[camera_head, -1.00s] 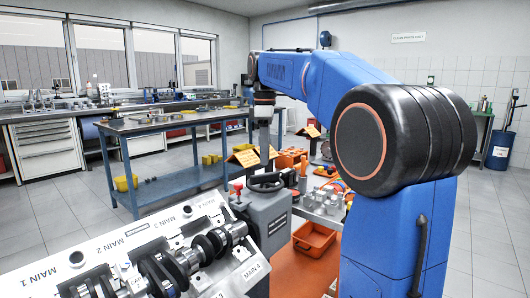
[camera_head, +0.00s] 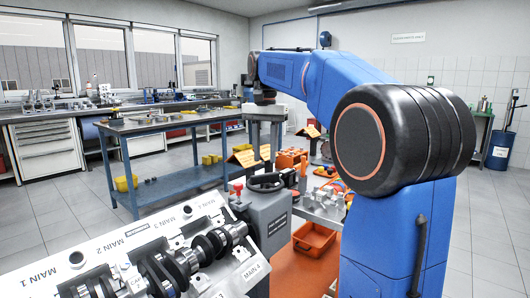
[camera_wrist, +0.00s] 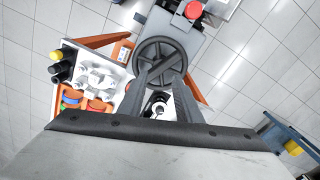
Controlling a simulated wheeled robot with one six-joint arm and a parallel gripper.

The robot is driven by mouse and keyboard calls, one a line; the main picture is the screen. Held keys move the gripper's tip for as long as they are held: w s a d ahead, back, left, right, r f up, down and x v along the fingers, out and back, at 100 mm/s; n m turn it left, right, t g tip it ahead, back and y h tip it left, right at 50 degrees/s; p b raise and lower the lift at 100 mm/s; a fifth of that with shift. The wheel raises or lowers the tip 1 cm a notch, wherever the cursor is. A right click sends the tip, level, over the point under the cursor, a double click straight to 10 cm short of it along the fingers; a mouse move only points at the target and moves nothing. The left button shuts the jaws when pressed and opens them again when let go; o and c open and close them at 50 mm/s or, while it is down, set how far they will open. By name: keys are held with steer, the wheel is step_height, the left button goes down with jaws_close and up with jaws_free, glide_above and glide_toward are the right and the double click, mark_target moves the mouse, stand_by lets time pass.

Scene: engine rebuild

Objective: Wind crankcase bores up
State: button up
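The pale crankcase (camera_head: 110,244) fills the lower left of the head view. Its side with MAIN labels and the dark crankshaft (camera_head: 183,262) faces up and toward me; no bores show. Beside it is a grey stand housing (camera_head: 270,212) with a black handwheel (camera_head: 268,183) on top. In the wrist view the spoked handwheel (camera_wrist: 160,50) lies ahead of my fingertips. My gripper (camera_head: 265,160) points down above the handwheel, its two fingers apart with nothing visibly held. In the wrist view the fingertips of my gripper (camera_wrist: 161,76) overlap the wheel's near rim; contact cannot be told.
A red knob (camera_head: 238,187) stands beside the handwheel. A cart with parts (camera_head: 322,207) and an orange bin (camera_head: 315,238) stand close on the right. A blue workbench (camera_head: 165,127) stands behind. Open tiled floor lies to the left.

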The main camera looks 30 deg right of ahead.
mark_target(265, 174)
steer(key=m, duration=0.8)
steer(key=shift+m, duration=0.4)
steer(key=shift+f, duration=3.3)
steer(key=shift+r, duration=0.1)
jaws_close()
